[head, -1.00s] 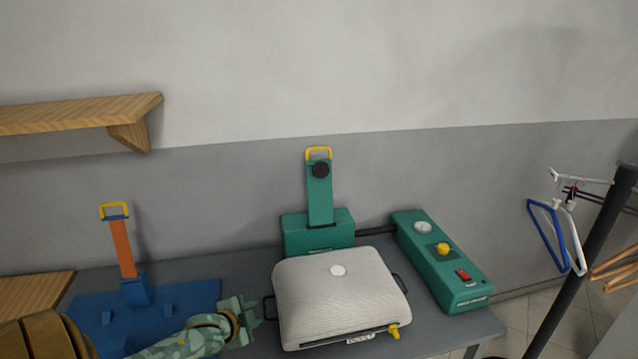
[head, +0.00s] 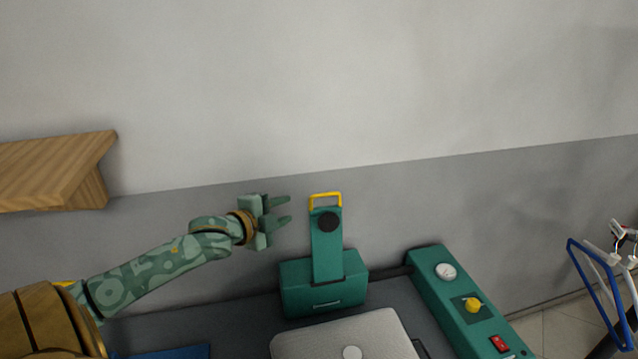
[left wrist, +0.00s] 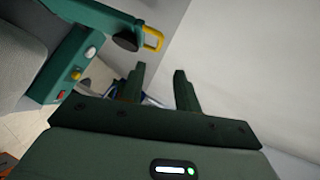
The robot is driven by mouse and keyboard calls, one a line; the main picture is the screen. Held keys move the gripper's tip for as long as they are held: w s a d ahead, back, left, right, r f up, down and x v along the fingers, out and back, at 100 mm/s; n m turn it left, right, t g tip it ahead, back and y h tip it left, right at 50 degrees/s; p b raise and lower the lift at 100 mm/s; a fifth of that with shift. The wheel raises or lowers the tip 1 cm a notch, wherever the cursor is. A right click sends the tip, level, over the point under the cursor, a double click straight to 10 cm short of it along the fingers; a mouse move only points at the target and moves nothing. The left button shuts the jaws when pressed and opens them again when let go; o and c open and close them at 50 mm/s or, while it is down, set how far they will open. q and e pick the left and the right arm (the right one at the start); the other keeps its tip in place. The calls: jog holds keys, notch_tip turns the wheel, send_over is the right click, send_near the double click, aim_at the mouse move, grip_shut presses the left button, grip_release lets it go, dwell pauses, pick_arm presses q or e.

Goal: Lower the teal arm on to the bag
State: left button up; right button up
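The teal arm (head: 327,255) stands upright on its teal base block at the back of the table, with a yellow loop handle (head: 325,201) on top and a black round pad near its upper end. The bag (head: 345,338), pale grey with a white round spot, lies in front of it; its near part is cut off by the frame. My left gripper (head: 288,211) is open and empty, just left of the yellow handle and apart from it. My right gripper is not in view.
A teal control box (head: 462,305) with a gauge, yellow knob and red switch stands right of the bag. A wooden shelf (head: 55,172) is on the wall at left. Blue and white hangers (head: 597,292) hang at far right. The wall space above the arm is clear.

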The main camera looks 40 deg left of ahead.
aim_at(321, 196)
pick_arm(q)
jog(key=x, duration=1.5)
jog(key=shift+b, duration=0.35)
jog(key=shift+w+f, duration=0.1)
jog(key=shift+w, duration=0.35)
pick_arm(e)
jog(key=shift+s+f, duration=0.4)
pick_arm(q)
grip_shut()
jog(key=shift+s, duration=0.1)
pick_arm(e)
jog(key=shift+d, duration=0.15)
